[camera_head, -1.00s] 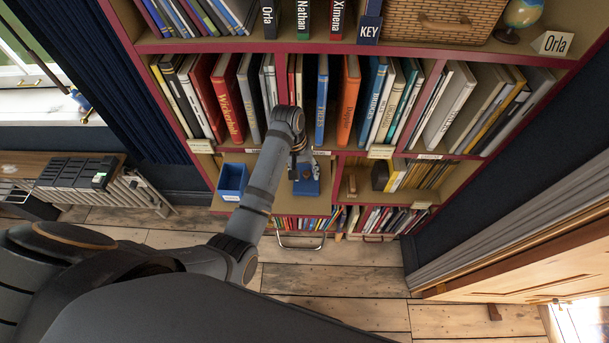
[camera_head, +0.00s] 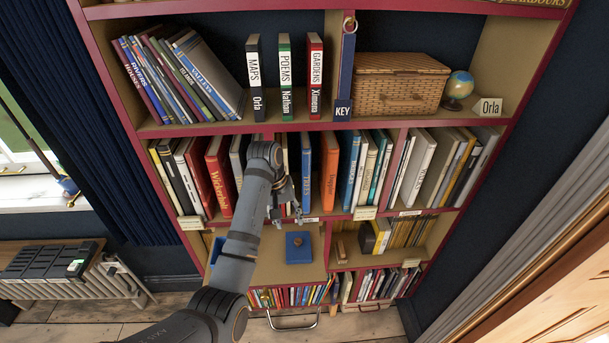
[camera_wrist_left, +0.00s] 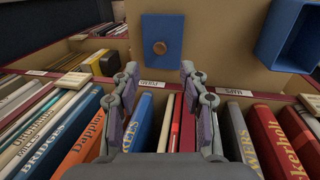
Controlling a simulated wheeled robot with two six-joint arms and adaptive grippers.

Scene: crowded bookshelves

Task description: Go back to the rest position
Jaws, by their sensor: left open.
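My left arm reaches up from the bottom left in the head view. Its gripper (camera_head: 287,200) is in front of the middle row of books, near a blue book (camera_head: 306,175) and an orange book (camera_head: 329,172). The left wrist view shows its two fingers (camera_wrist_left: 160,82) spread with nothing between them. Beyond them are book spines and a blue block or panel (camera_wrist_left: 170,40) with a round brown knob. That blue piece (camera_head: 298,248) sits in the lower compartment, apart from the fingers. My right gripper is not in view.
The red-edged bookshelf (camera_head: 190,130) is crowded. A blue bin (camera_wrist_left: 288,35) stands beside the blue piece. A wicker basket (camera_head: 400,85) and a small globe (camera_head: 459,86) are on the upper shelf. A radiator (camera_head: 75,280) is at the left; wooden floor (camera_head: 360,325) lies below.

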